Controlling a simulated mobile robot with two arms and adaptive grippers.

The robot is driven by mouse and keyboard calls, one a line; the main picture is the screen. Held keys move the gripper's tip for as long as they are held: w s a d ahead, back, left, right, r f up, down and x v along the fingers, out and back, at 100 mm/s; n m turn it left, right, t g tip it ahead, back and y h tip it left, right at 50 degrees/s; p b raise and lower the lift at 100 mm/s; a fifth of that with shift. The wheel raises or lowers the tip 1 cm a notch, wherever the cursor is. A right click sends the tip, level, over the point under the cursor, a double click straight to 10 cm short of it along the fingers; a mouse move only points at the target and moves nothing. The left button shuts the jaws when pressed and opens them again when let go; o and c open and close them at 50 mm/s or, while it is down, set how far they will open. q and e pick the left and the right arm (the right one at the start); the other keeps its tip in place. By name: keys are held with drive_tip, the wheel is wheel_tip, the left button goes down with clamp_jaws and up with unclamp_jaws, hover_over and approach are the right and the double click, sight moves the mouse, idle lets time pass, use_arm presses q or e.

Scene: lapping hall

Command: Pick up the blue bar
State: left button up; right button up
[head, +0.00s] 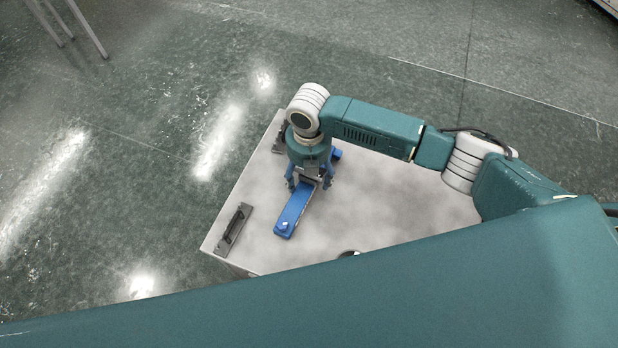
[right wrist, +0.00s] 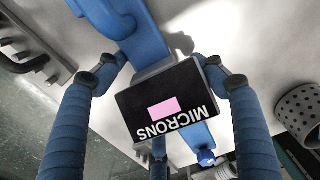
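The blue bar (head: 292,213) lies flat on the pale tabletop, with a small light-tipped knob at its near end. My right gripper (head: 310,184) is over its middle, pointing down with its fingers spread on both sides of it. In the right wrist view the bar (right wrist: 146,43) runs between the fingers and carries a black display box (right wrist: 165,104) marked MICRONS with a pink screen. The fingertips straddle the bar beside this box, which partly hides the bar; contact is not clear. My left gripper is not in view.
A grey plate with a dark handle (head: 234,228) lies left of the bar on the table (head: 400,200). Another dark fitting (head: 278,140) is at the far left edge. A grey perforated cup (right wrist: 300,112) stands to the right in the right wrist view.

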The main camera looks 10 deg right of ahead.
drive_tip(key=shift+s+d+f, duration=0.1)
drive_tip(key=c, duration=0.7)
drive_tip(key=shift+o, duration=0.2)
